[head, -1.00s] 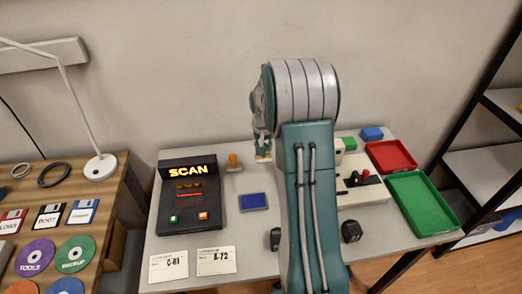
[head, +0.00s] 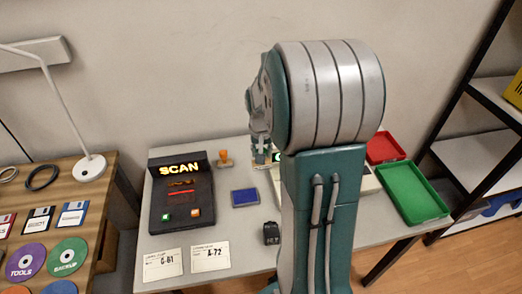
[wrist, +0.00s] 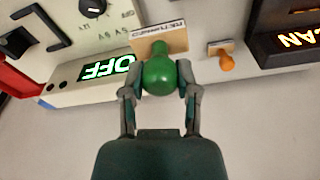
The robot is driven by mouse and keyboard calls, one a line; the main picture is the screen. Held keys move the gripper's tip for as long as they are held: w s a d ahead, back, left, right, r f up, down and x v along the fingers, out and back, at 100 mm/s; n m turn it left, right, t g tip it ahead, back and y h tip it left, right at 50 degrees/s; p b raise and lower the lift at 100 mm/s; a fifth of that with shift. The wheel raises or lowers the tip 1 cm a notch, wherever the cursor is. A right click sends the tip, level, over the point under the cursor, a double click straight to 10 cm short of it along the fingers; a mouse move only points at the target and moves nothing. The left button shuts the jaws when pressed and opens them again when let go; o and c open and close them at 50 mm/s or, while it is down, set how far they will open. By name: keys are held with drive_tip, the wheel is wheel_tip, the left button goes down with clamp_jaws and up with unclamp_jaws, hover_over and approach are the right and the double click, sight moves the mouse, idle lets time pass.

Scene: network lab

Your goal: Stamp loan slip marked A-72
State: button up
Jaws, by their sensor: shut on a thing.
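My gripper (wrist: 160,88) is shut on the round green knob of a stamp (wrist: 158,78) in the wrist view. Its wooden block (wrist: 160,40) carries a label I cannot read reliably. In the head view my gripper (head: 261,148) is at the back of the table, partly hidden by my arm. The slip marked A-72 (head: 210,257) lies flat near the front edge, right of the slip C-81 (head: 163,266). A blue ink pad (head: 245,197) lies behind it. An orange-handled stamp (head: 225,159) stands farther back and shows in the wrist view (wrist: 226,60).
A black SCAN device (head: 181,200) stands at the left of the table. A pale device with a lit OFF sign (wrist: 107,69) is near my gripper. A red tray (head: 384,147) and green tray (head: 412,193) are at the right. My arm hides the table's middle.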

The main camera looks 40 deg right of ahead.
drive_tip(key=shift+c, duration=1.4)
drive_tip(key=shift+o, duration=0.9)
drive_tip(key=a+f, duration=0.1)
drive_tip(key=a, duration=0.1)
drive_tip(key=a+f, duration=0.2)
drive_tip(key=w+a+f, duration=0.1)
drive_tip(key=a+f, duration=0.1)
drive_tip(key=shift+a, duration=0.15)
drive_tip(key=shift+c, duration=0.3)
drive_tip(key=shift+f, duration=2.9)
drive_tip(key=shift+f, duration=0.5)
drive_tip(key=shift+r, duration=0.1)
wheel_tip(320, 180, up, 7)
